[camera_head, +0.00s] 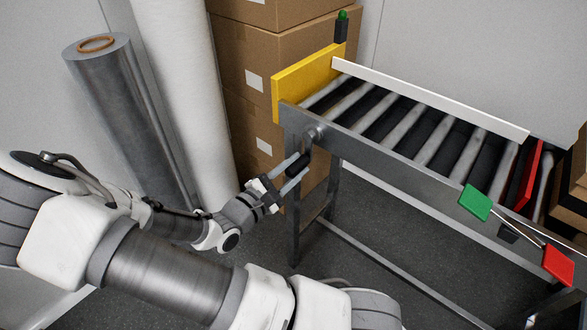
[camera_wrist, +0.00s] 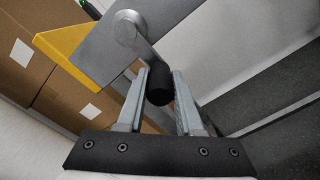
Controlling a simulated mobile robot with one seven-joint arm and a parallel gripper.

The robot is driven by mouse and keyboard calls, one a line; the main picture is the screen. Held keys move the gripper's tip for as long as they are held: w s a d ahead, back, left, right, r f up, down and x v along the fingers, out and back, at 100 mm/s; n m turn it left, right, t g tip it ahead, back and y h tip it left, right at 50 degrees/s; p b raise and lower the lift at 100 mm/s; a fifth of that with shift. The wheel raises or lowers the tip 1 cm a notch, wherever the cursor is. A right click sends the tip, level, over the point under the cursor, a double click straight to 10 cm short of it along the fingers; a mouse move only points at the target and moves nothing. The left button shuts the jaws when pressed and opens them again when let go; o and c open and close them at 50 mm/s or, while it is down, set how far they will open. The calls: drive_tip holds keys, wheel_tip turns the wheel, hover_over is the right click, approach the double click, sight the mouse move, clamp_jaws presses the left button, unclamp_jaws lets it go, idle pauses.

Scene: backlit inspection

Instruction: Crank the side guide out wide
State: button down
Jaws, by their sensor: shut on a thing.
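The side guide (camera_head: 430,98) is a long white rail along the far side of the roller conveyor (camera_head: 385,148). The crank hub (camera_head: 313,132) sits on the near side frame, close to the yellow end plate; it also shows at the top of the wrist view (camera_wrist: 127,30). The crank's black handle (camera_wrist: 159,90) hangs below the hub, to its right in the wrist view. My gripper (camera_head: 298,166) is at the handle, its two grey fingers (camera_wrist: 160,74) on either side of it and shut on it. The fingers partly cover the handle in the head view.
A yellow plate (camera_head: 300,88) closes the conveyor's left end. A green paddle (camera_head: 475,202) and a red paddle (camera_head: 558,264) stick out from the near frame at right. Boxes (camera_head: 240,80) and wrapped rolls (camera_head: 125,110) stand behind my arm. The floor below is mostly clear.

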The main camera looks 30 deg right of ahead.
idle(0.4)
drive_tip(key=shift+s+d+r+p, duration=0.15)
drive_tip(key=shift+s+d, duration=0.05)
drive_tip(key=shift+s, duration=0.3)
drive_tip(key=shift+s+d+r+p, duration=0.2)
drive_tip(key=shift+s, duration=0.3)
drive_tip(key=shift+s+d+r+p, duration=0.15)
drive_tip(key=shift+s+d, duration=0.05)
drive_tip(key=shift+s, duration=0.3)
drive_tip(key=shift+r, duration=0.1)
drive_tip(key=shift+s+d+r+p, duration=0.2)
drive_tip(key=shift+s+r+p, duration=0.35)
drive_tip(key=shift+s+d+r+p, duration=0.15)
drive_tip(key=shift+s+r+p, duration=0.35)
drive_tip(key=shift+r, duration=0.05)
wheel_tip(320, 180, up, 6)
drive_tip(key=p, duration=0.7)
drive_tip(key=shift+w+r, duration=0.15)
